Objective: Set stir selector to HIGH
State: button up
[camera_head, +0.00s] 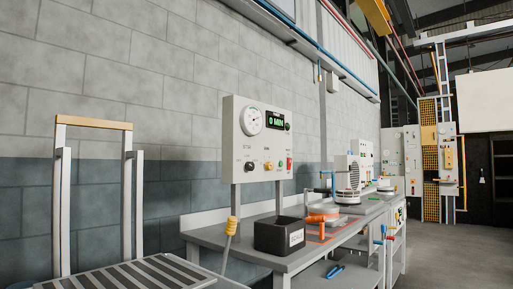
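A pale control panel (258,141) stands on posts behind the workbench, near the middle of the picture. It has a round gauge (250,121), a green-lit display (275,119) ending in "MIN", a small dark knob (287,126), a black knob (249,166) at lower left, a small yellow control (268,166) and a red switch (289,163). The labels are too small to read, so I cannot tell which control is the stir selector or its setting. My gripper is not in view.
A grey workbench (220,240) runs away to the right, with a black bin (281,236) and orange-handled equipment (325,210) on it. A slatted rack with an upright frame (92,124) stands at left. Open floor (450,255) lies at right.

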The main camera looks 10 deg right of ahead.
aim_at(248, 166)
jog(key=u, duration=0.05)
jog(key=k, duration=0.6)
jog(key=z, duration=0.65)
jog(key=i, duration=0.6)
jog(key=z, duration=0.75)
jog(key=i, duration=0.8)
jog(key=u, duration=0.05)
